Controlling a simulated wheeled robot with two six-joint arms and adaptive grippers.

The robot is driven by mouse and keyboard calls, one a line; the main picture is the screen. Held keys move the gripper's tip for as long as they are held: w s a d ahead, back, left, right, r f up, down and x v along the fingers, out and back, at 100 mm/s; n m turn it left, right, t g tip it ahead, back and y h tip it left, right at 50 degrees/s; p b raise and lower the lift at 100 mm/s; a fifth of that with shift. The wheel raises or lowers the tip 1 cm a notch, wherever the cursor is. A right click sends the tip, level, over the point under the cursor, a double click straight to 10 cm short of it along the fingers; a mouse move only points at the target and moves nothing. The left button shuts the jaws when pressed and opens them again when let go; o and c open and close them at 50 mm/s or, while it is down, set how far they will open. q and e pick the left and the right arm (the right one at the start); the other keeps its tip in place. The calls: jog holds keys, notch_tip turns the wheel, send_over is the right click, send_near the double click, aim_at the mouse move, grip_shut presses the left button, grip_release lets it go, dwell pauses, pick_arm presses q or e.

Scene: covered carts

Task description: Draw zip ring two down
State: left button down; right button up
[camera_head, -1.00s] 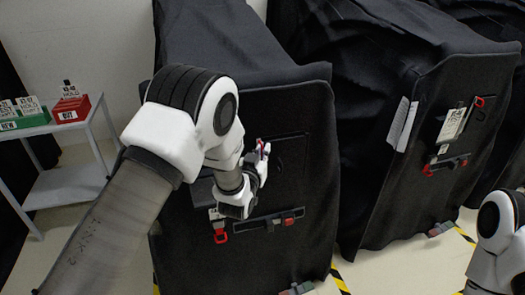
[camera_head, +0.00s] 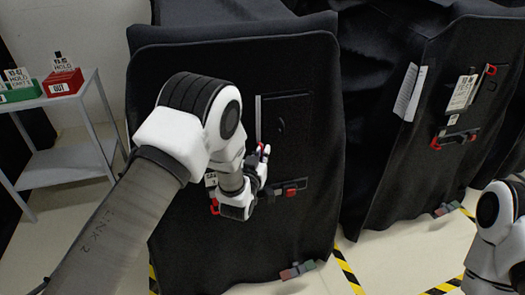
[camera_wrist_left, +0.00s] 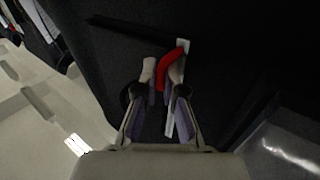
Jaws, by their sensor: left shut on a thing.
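A red zip ring (camera_wrist_left: 170,70) shows in the left wrist view between the fingertips of my left gripper (camera_wrist_left: 163,80), which is shut on it. In the head view my left gripper (camera_head: 262,165) is against the front of the nearer black cart cover (camera_head: 310,225). A pale vertical zip strip (camera_head: 258,118) runs above the gripper along the left edge of a flap panel. My arm and gripper hide the lower part of this strip. My right arm shows at the right edge, with its gripper out of view.
A red-handled latch strip (camera_head: 290,191) crosses the cover just below and right of the gripper. A second covered cart (camera_head: 385,150) with a hanging tag (camera_head: 462,92) stands right. A grey shelf (camera_head: 70,165) with red and green boxes stands left.

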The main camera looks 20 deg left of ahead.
pick_arm(q)
jog(key=c, duration=1.3)
grip_release()
jog(key=shift+o, duration=0.2)
jog(key=shift+s, duration=0.1)
jog(key=s, duration=1.1)
jog(key=shift+s, duration=0.4)
